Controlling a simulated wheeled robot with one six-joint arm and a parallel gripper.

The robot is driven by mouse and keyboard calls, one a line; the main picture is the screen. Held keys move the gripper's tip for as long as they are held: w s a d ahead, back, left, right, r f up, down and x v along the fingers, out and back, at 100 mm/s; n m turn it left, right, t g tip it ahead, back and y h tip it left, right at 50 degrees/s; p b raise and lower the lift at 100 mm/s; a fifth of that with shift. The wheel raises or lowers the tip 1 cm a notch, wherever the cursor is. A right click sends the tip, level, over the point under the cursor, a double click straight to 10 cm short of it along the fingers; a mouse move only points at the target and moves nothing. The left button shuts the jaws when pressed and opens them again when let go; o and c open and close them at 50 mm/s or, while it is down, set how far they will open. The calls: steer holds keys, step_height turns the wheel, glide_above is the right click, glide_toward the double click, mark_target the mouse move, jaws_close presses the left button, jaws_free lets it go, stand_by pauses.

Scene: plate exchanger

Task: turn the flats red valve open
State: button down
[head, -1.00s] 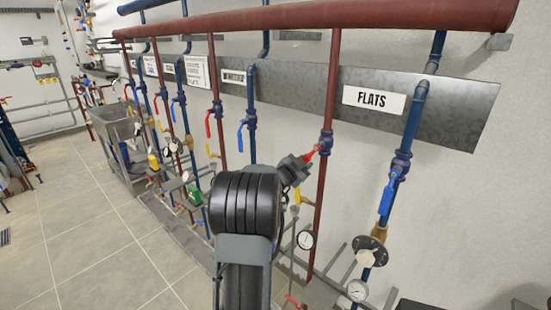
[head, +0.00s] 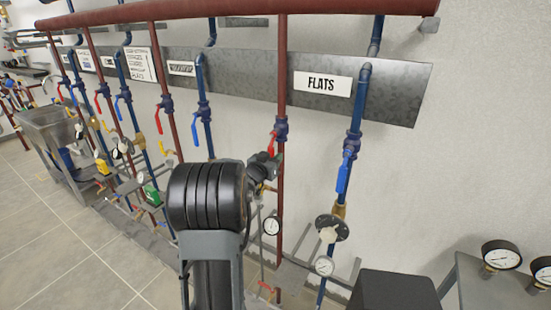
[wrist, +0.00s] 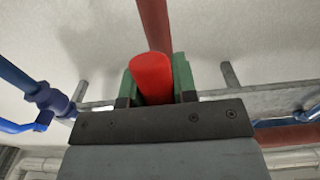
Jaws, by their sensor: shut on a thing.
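The flats red valve (head: 281,128) sits on the red pipe left of the FLATS sign (head: 322,83). Its red handle (head: 271,142) slants steeply down and slightly left from the valve body. My gripper (head: 269,156) is shut on this handle, just below and left of the body. In the wrist view the red handle (wrist: 152,76) stands between the two green finger pads (wrist: 157,84). The handle's lower end is hidden behind the gripper in the head view.
A blue pipe with a blue-handled valve (head: 346,170) runs to the right. Gauges (head: 271,225) hang low beside the red pipe. A bench with gauges (head: 500,253) stands at lower right. The tiled floor (head: 60,240) at left is clear.

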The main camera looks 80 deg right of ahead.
stand_by(0.4)
steer(key=c, duration=0.9)
jaws_free()
steer(key=b+v, duration=0.2)
steer(key=v, duration=1.1)
steer(key=shift+a, duration=0.35)
steer(key=shift+w, duration=0.1)
